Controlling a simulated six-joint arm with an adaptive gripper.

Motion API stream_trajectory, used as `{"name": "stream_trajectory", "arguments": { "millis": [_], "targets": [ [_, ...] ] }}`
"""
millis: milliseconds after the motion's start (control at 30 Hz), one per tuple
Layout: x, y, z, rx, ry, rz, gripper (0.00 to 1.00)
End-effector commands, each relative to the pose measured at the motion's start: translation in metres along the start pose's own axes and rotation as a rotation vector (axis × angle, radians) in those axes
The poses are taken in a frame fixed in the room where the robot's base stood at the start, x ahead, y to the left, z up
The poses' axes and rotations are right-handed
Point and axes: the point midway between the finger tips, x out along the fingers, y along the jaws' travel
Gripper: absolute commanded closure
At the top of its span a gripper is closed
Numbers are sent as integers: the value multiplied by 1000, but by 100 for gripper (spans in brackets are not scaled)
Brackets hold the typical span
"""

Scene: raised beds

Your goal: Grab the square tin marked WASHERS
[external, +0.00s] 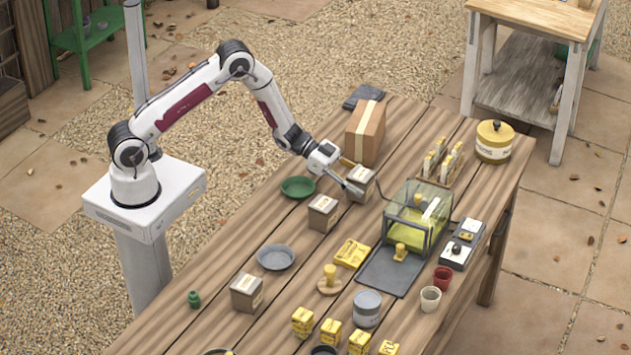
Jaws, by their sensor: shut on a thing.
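Three square grey-brown tins with pale labels on top stand along the table. One tin (367,189) is at my gripper (355,177), which is shut on it from the upper left. A second tin (323,214) stands just to the lower left of it. A third tin (247,293) stands further toward the front left. The lettering on the labels is too small to read, so I cannot tell which is marked WASHERS. I cannot tell whether the held tin touches the table.
A cardboard box (366,133) stands just behind my gripper. A green dish (298,187) lies to its left, and a glass case (413,216) stands to its right. Yellow packets, a grey dish (275,257), pots and a round yellow tin (494,141) occupy other parts of the table.

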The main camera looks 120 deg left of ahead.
Motion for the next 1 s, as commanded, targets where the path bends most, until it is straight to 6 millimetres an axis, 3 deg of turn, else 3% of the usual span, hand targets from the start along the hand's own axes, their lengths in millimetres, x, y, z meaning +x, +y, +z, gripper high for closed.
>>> {"name": "stream_trajectory", "arguments": {
  "millis": [600,1000],
  "targets": [
    [-25,0,-68,2,2,-1,84],
    [-30,0,-83,0,0,0,84]
  ]
}}
